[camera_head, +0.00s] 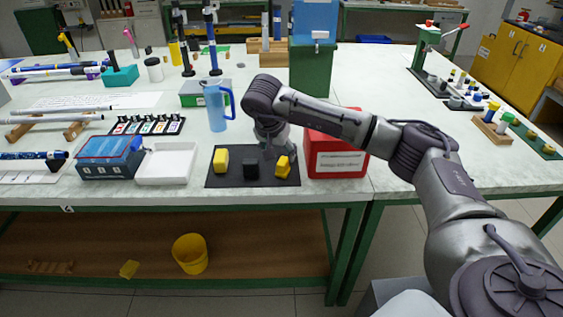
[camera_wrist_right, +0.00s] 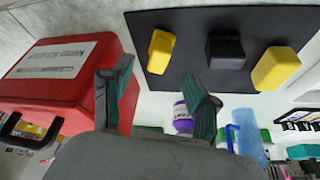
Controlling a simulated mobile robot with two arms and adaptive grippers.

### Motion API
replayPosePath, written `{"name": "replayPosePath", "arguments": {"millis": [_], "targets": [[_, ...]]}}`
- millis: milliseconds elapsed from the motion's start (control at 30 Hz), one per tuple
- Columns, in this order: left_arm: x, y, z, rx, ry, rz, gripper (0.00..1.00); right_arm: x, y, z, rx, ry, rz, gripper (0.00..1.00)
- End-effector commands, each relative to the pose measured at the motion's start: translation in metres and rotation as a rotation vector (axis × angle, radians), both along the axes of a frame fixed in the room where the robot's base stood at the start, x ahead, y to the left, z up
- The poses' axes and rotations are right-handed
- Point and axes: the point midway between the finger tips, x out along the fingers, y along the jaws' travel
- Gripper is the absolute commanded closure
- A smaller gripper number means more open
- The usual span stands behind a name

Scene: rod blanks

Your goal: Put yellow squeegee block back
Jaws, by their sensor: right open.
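A dark mat (camera_head: 230,182) on the bench holds two yellow blocks with a black block (camera_head: 251,170) between them. The left yellow block (camera_head: 221,160) and the right yellow block (camera_head: 283,167) both rest on the mat; which one is the squeegee block I cannot tell. My right gripper (camera_head: 271,150) is over the mat's back edge, close to the right yellow block. In the right wrist view its fingers (camera_wrist_right: 160,80) are spread and empty, with that yellow block (camera_wrist_right: 160,52) beyond the tips, apart from them. My left gripper is not in view.
A red case (camera_head: 337,160) stands right beside the mat. A white tray (camera_head: 165,165) and a blue box (camera_head: 110,157) are to the left, a blue jug (camera_head: 216,106) behind. On the shelf below are a yellow bucket (camera_head: 190,254) and another yellow block (camera_head: 129,269).

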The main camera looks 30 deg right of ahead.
Motion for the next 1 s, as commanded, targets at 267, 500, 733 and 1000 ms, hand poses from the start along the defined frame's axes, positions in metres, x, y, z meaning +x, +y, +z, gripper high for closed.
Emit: {"name": "replayPosePath", "arguments": {"millis": [267, 500, 733, 1000], "targets": [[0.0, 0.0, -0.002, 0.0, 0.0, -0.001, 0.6, -0.008, 0.012, 0.036, 0.0, -0.002, -0.001, 0.4], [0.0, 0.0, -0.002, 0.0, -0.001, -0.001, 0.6, -0.01, 0.014, 0.041, -0.001, 0.001, 0.0, 0.4], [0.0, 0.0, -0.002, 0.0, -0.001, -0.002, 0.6, -0.008, 0.052, -0.001, 0.191, 0.04, -0.037, 0.4], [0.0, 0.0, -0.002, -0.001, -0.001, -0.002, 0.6, -0.02, 0.24, -0.132, 1.272, 0.392, -0.791, 0.4]]}}
